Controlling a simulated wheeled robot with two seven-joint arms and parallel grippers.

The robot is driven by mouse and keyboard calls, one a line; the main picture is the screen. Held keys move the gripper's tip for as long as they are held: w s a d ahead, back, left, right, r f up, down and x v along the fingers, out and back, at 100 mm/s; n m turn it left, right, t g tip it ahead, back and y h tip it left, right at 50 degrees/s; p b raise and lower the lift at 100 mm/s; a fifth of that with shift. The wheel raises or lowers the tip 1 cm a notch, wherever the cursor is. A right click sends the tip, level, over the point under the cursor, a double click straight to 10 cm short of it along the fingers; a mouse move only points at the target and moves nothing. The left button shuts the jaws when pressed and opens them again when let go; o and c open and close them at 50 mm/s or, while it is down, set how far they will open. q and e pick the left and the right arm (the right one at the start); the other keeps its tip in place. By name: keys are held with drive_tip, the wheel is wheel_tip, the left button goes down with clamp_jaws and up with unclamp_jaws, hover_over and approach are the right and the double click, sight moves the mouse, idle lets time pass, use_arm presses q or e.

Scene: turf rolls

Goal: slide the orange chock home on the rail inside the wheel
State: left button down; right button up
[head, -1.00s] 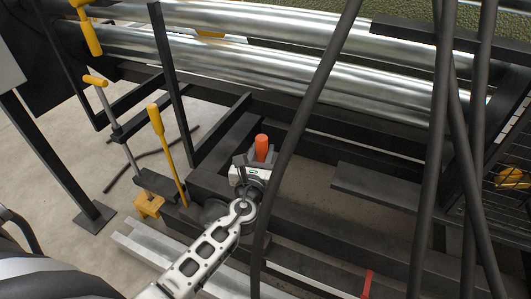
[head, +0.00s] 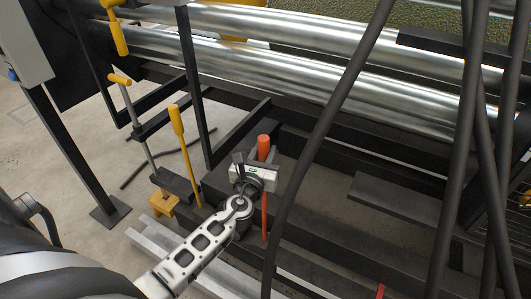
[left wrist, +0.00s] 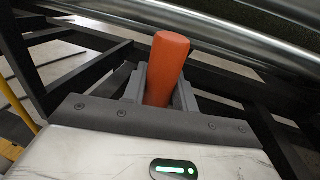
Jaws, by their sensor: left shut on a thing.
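An orange upright cylinder, apparently the chock or its handle (head: 264,142), stands between the fingers of my left gripper (head: 262,160). In the left wrist view the gripper (left wrist: 160,92) is shut on this orange cylinder (left wrist: 167,60), whose top sticks up past the grey fingers and leans slightly right. A thin orange-red length (head: 264,217) shows below the gripper; I cannot tell whether it is the same piece. The wheel and the seat on the rail cannot be made out; the gripper and dark frame cover that area. My right gripper is not in view.
A yellow-handled lever (head: 176,121) and a yellow block (head: 163,204) stand left of the gripper. Black hoses (head: 318,135) hang close on its right. Shiny rollers (head: 300,72) cross behind. Silver bars (head: 160,242) lie low in front. Concrete floor is open at left.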

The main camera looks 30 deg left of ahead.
use_arm(q)
drive_tip(key=shift+w+r, duration=0.1)
drive_tip(key=shift+r, duration=0.15)
drive_tip(key=c, duration=1)
unclamp_jaws()
drive_tip(key=shift+c, duration=0.2)
drive_tip(key=shift+f, duration=0.4)
drive_tip(key=v, duration=1.6)
drive_tip(key=shift+r, duration=0.3)
